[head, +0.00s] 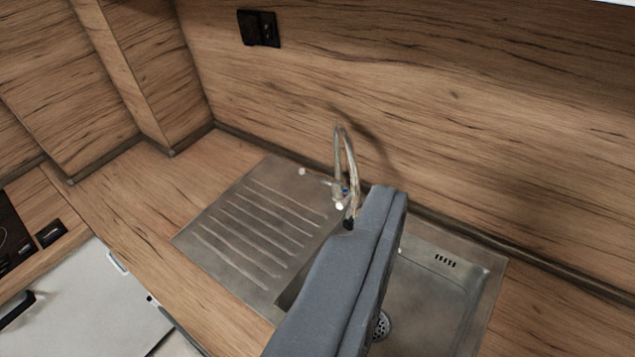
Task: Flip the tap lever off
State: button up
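The tap (354,168) is a slim metal gooseneck at the back of the sink, near the middle of the head view. A thin lever (318,178) reaches out to the left from its base and ends in a pale tip. A small blue mark shows on the tap body. My grey gripper or forearm (345,270) reaches up from the bottom edge to just right of and in front of the tap. It covers part of the sink. I cannot make out separate fingertips, or whether it touches the tap. A small black part by the spout is unclear.
The steel sink has a ribbed drainboard (258,232) on the left and a basin (437,305) with a drain (382,325) on the right. A wooden splashback (440,90) with a black socket (259,28) rises behind. Bare wooden worktop (140,210) lies left.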

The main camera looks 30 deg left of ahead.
aim_at(323, 180)
jog(key=z, duration=1.15)
jog(key=k, duration=1.4)
jog(key=u, duration=1.3)
jog(key=i, duration=1)
